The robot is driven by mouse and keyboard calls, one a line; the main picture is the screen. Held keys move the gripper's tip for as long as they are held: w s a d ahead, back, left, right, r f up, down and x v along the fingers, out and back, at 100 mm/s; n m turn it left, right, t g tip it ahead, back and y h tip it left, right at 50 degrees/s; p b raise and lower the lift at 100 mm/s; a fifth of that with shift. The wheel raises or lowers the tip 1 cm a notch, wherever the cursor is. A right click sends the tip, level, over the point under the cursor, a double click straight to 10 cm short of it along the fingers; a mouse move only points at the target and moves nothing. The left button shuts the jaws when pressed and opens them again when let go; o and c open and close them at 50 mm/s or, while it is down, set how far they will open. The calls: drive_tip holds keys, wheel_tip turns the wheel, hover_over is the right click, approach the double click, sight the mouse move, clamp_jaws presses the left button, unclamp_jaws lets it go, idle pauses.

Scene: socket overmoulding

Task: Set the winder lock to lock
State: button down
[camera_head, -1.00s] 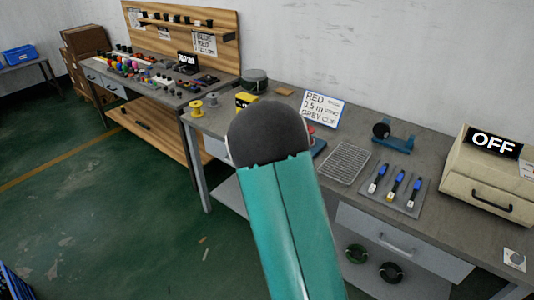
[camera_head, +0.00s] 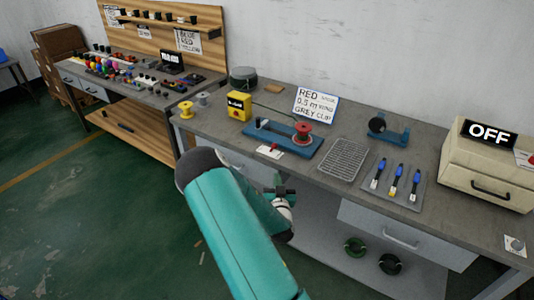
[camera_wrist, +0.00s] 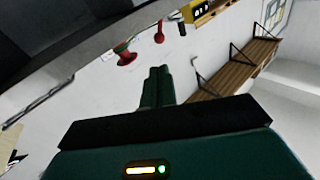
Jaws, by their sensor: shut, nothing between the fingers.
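The winder is a blue base (camera_head: 262,134) on the bench, with a red spool (camera_head: 302,133) at its right end. A small red lever stands on a white plate (camera_head: 265,152) at the winder's front edge; it looks like the lock, but its labels are too small to read. My gripper (camera_head: 286,193) is in front of the bench edge, below and apart from the lever, partly hidden by my arm. In the wrist view my gripper's fingers (camera_wrist: 157,72) are together and empty. Two red parts (camera_wrist: 160,34) show beyond the fingertips.
A yellow box (camera_head: 238,106) stands left of the winder. A wire rack (camera_head: 343,160), a tray of blue-handled tools (camera_head: 407,198) and a beige machine marked OFF (camera_head: 485,170) lie to the right. The bench edge and drawers are close to my arm.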

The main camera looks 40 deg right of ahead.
approach(275, 148)
drive_tip(key=x, duration=0.6)
drive_tip(key=shift+w+d, duration=0.2)
drive_tip(key=shift+w, duration=0.15)
